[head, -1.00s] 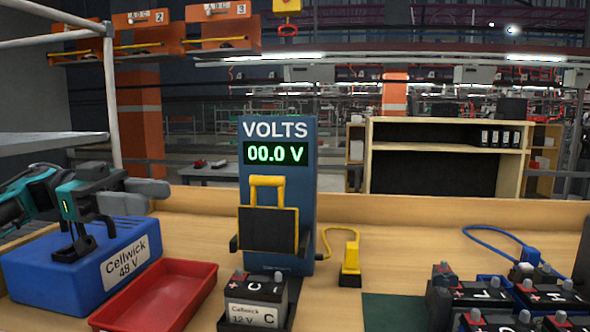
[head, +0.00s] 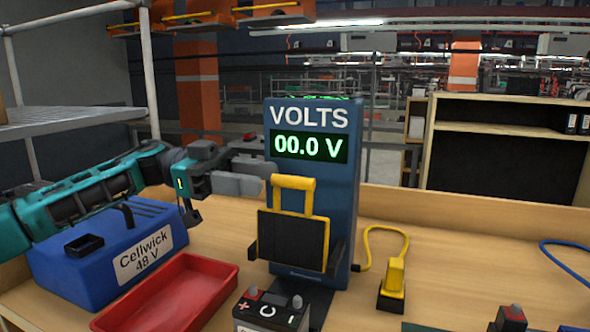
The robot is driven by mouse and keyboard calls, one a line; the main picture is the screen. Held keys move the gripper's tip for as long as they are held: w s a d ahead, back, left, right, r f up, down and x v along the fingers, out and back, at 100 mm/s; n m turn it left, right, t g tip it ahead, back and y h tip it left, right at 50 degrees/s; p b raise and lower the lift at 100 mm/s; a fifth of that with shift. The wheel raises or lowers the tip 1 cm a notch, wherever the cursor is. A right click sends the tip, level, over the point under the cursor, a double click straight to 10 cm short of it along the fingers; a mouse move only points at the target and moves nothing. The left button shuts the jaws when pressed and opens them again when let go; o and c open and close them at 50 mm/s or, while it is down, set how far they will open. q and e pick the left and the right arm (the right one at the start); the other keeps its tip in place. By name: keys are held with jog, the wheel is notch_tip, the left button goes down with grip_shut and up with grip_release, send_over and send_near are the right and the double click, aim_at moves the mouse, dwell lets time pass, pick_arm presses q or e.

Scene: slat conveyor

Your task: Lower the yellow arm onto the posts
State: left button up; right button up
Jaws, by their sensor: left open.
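The yellow arm (head: 293,182) is a yellow handle above a black plate. It is raised on the front of the blue VOLTS tester (head: 330,190), whose display reads 00.0 V. My right gripper is out of view.
A blue Cellwick 48 V box (head: 105,250) and an empty red tray (head: 170,300) lie to the left. A yellow plug on a cord (head: 395,278) stands right of the tester. More battery tops (head: 510,318) show at lower right. Bare bench (head: 460,275) lies between.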

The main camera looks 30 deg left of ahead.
aim_at(275, 179)
pick_arm(q)
jog(key=p+x, duration=0.1)
jog(key=x, duration=0.5)
jog(key=shift+d, duration=0.4)
jog(key=shift+c, duration=0.3)
grip_shut()
